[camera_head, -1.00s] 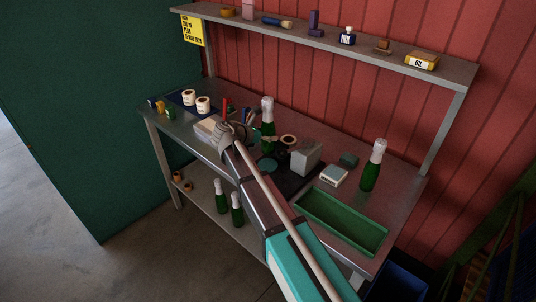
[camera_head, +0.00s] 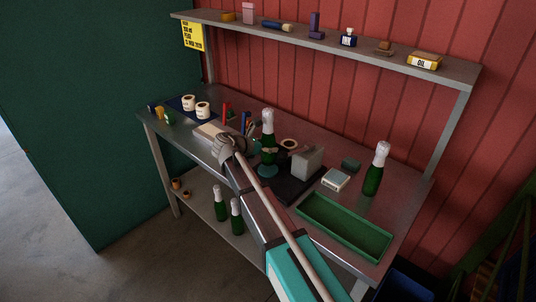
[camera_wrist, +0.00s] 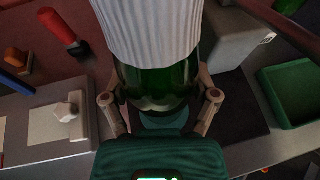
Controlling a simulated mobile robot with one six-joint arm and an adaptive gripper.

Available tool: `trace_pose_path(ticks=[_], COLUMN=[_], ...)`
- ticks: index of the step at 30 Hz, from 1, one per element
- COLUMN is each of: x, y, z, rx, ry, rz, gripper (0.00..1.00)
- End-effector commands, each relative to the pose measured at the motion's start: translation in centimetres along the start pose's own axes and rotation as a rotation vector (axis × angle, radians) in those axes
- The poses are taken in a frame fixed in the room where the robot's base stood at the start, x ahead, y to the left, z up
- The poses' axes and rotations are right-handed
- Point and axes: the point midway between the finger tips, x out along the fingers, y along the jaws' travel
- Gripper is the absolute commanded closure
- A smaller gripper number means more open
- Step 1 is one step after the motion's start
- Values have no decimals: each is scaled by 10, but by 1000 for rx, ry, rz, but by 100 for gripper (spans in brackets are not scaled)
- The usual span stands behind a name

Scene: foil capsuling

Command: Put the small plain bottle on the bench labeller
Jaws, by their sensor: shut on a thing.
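The small plain bottle (camera_head: 268,122), green glass with a white foil top, stands upright between the fingers of my gripper (camera_head: 268,151). In the wrist view the bottle (camera_wrist: 157,82) fills the middle, with a finger of my gripper (camera_wrist: 160,100) on each side. The bench labeller has a dark base (camera_head: 300,189), a grey block (camera_head: 307,162) and a round teal plate (camera_head: 267,171). The bottle is over the teal plate, which also shows just below it in the wrist view (camera_wrist: 165,121). I cannot tell whether the bottle's bottom touches the plate.
Another green bottle (camera_head: 374,175) stands at the right behind a green tray (camera_head: 345,228). White rolls (camera_head: 203,110) and upright tools (camera_head: 227,112) are on the left. A shelf (camera_head: 350,55) runs above the bench.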

Motion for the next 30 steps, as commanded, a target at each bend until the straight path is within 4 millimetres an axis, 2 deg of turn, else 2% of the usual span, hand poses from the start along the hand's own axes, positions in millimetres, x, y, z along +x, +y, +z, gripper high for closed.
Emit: trace_pose_path(ticks=[6,12,29,30], x=[8,12,14,14], y=[0,0,0,0], z=[-19,-29,-33,-33], rx=[0,0,0,0], ry=[-1,-1,-1,0], rz=[0,0,-1,-1], gripper=[84,84,84,19])
